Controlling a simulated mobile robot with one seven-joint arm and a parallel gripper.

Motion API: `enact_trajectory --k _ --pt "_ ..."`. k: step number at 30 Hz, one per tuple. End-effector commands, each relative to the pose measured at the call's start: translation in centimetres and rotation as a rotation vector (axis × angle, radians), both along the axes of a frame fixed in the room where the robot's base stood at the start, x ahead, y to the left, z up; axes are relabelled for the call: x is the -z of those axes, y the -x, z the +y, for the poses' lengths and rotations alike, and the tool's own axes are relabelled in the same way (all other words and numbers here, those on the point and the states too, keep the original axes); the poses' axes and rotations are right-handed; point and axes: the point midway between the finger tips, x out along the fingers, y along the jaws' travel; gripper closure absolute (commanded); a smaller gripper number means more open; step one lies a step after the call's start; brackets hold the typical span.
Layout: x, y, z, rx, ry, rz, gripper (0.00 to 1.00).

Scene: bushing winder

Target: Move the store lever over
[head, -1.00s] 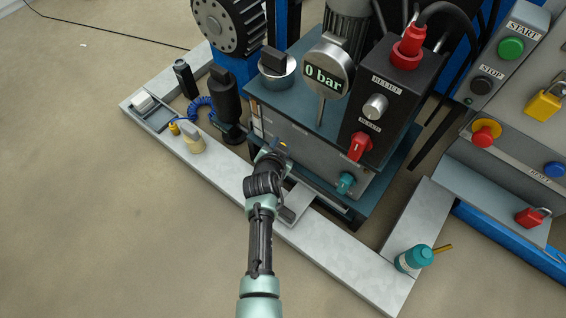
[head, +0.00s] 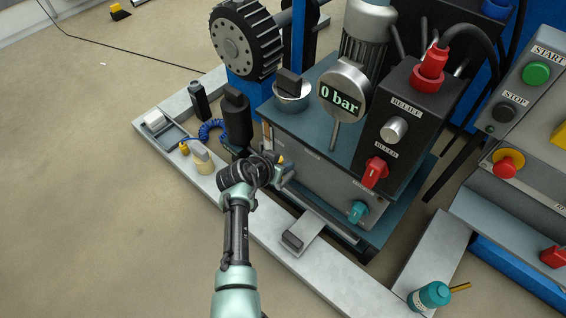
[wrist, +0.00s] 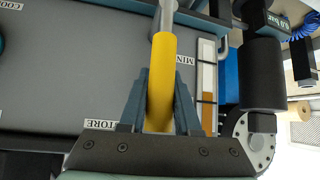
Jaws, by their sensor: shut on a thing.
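The store lever is a yellow round handle (wrist: 161,85) on a grey metal stem, upright in the wrist view in front of the grey panel (wrist: 75,65). A STORE label (wrist: 101,123) is left of my gripper there. My gripper (wrist: 160,95) has a blue-grey finger on each side of the yellow handle and is shut on it. In the head view my gripper (head: 280,172) is at the left part of the tank's front, and only a small yellow bit of the lever (head: 281,159) shows.
A MIN label and level strip (wrist: 206,75) are right of the lever. A black cylinder (wrist: 262,75) stands farther right. A teal knob (head: 358,212) and red handle (head: 374,171) are to the right on the machine.

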Motion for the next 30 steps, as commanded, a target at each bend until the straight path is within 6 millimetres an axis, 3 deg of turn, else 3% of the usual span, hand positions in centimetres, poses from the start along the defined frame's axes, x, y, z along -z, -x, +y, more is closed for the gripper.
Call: enact_trajectory --k 4,5,10,20,30 --pt "0.0 -0.1 0.2 -0.008 0.0 -0.002 1.0" --pt "0.0 -0.1 0.2 -0.008 0.0 -0.002 0.67" --pt "0.0 -0.1 0.2 -0.006 -0.001 -0.002 0.39" --pt "-0.2 0.1 0.2 -0.004 -0.001 -0.002 0.39" --pt "-4.0 3.1 1.6 -0.006 0.0 -0.002 0.39"
